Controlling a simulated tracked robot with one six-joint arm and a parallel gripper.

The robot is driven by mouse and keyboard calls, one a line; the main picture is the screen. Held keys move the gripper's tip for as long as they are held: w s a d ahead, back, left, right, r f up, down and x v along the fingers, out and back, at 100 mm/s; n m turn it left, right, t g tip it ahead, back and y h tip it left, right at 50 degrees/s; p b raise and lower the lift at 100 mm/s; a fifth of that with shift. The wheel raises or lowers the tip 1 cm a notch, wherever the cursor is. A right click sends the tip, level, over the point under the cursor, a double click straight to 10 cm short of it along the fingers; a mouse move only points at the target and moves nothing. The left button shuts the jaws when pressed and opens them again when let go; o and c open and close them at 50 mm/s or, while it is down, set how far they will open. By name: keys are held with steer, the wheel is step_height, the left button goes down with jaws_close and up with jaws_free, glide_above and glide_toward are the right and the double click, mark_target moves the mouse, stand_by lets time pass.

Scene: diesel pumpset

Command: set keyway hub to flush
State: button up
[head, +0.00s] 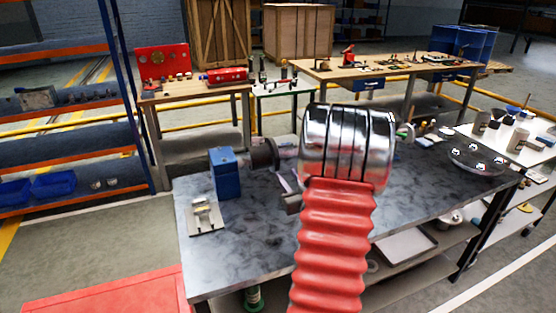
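A blue block stand (224,174) is at the left end of the dark marbled bench top (240,255). A dark round hub (264,155), which looks like the keyway hub, sits to its right on a horizontal grey shaft (287,145). The shaft runs right until my chrome wrist covers it. I cannot tell how the hub's face stands against the shaft end. My red ribbed arm and chrome wrist fill the middle of the view and hide my gripper. A small grey block shows just left of the arm, and I cannot tell what it belongs to.
A grey metal fixture (206,215) lies at the bench's left front. A round plate with shiny knobs (477,160) lies at the right. A white side table (510,140) holds cups. A red surface (110,297) is at the lower left. The bench's left front is mostly clear.

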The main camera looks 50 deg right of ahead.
mark_target(278, 157)
steer(key=shift+s+d+f, duration=0.2)
steer(key=shift+s+d, duration=0.1)
steer(key=shift+s, duration=0.15)
steer(key=shift+s+d+f, duration=0.15)
steer(key=shift+s+d, duration=0.1)
steer(key=shift+s, duration=0.2)
steer(key=x, duration=1.3)
steer(key=shift+w+d+r, duration=0.2)
steer(key=shift+w+r, duration=0.1)
steer(key=shift+w, duration=0.1)
jaws_close()
